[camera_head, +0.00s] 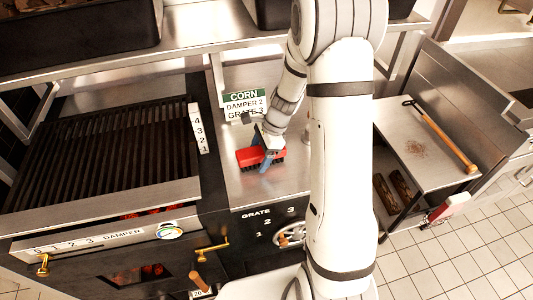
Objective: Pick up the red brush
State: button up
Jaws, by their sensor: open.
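The red brush (247,156) lies on the steel counter (240,191) between the grill and my arm, with dark bristles along its lower side. My gripper (266,155) is right at the brush, above its right half. A blue-grey finger crosses in front of the red body. The jaws are open. I cannot tell whether the fingers touch the brush. My own arm hides the counter to the right of it.
A grill with dark bars (105,150) is at left, with glowing coals below. A sign (244,103) stands behind the brush. A steel shelf (180,53) runs above. At right, a wooden-handled tool (447,140) lies on a side table (400,130).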

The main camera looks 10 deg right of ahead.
aim_at(260, 151)
jog(key=shift+c, duration=0.4)
jog(key=c, duration=1.1)
jog(key=shift+r, duration=0.1)
notch_tip(260, 151, up, 10)
jog(key=shift+f+b, duration=0.1)
jog(key=shift+b, duration=0.45)
jog(key=o, duration=0.5)
jog(key=shift+c, duration=1.3)
